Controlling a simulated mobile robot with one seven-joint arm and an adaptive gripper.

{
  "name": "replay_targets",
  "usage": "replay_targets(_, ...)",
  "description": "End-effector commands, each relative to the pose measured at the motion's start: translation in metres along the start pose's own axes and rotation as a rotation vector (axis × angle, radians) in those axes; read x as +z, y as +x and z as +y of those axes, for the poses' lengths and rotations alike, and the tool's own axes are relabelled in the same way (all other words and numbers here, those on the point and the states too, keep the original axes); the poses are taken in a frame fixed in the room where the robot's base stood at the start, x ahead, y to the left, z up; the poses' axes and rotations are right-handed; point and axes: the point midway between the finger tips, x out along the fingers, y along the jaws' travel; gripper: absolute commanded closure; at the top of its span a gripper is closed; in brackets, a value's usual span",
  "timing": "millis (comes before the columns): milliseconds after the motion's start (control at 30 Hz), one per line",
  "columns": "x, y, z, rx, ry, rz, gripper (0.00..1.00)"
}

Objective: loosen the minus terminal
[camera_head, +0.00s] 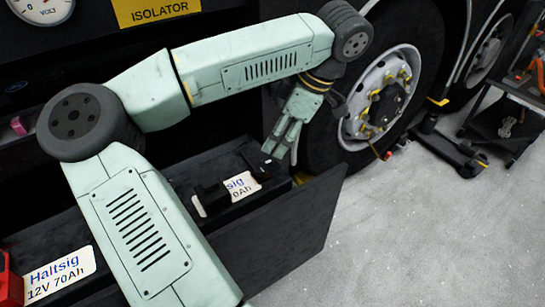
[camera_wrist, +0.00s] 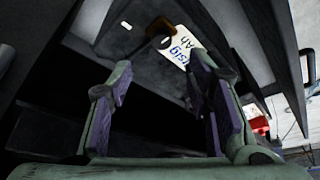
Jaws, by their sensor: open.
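The far black battery (camera_head: 232,211) has a white label (camera_head: 244,184) and sits in the tray below the isolator panel. A dark block (camera_head: 212,197) stands on it by the label. In the wrist view, a short white bar mark (camera_wrist: 126,25) shows on the battery top, and a dark brown-edged piece (camera_wrist: 158,28) lies by the label (camera_wrist: 181,45). I cannot tell clearly which piece is the minus terminal. My gripper (camera_head: 275,157) points down over the battery's far end. In the wrist view my gripper (camera_wrist: 161,75) has its purple-padded fingers apart, with nothing between them.
A nearer battery (camera_head: 60,275) has a red part (camera_head: 9,284) at its end. The tray's raised dark wall (camera_head: 300,215) borders the battery on the right. A wheel (camera_head: 385,95) stands close behind my gripper. The grey floor (camera_head: 430,240) at right is clear.

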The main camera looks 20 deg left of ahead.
Motion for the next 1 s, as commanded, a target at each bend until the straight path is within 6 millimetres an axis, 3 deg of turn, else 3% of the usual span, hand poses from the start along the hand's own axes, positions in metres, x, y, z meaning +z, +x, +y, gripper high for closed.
replay_targets(300, 0.001, 0.059, -0.001, -0.004, -0.001, -0.009, 0.54)
replay_targets(500, 0.002, 0.086, -0.001, -0.003, -0.001, -0.008, 0.54)
replay_targets(900, 0.002, 0.096, -0.001, -0.001, -0.001, -0.006, 0.54)
replay_targets(1000, 0.002, 0.096, -0.001, -0.001, -0.001, -0.006, 0.60)
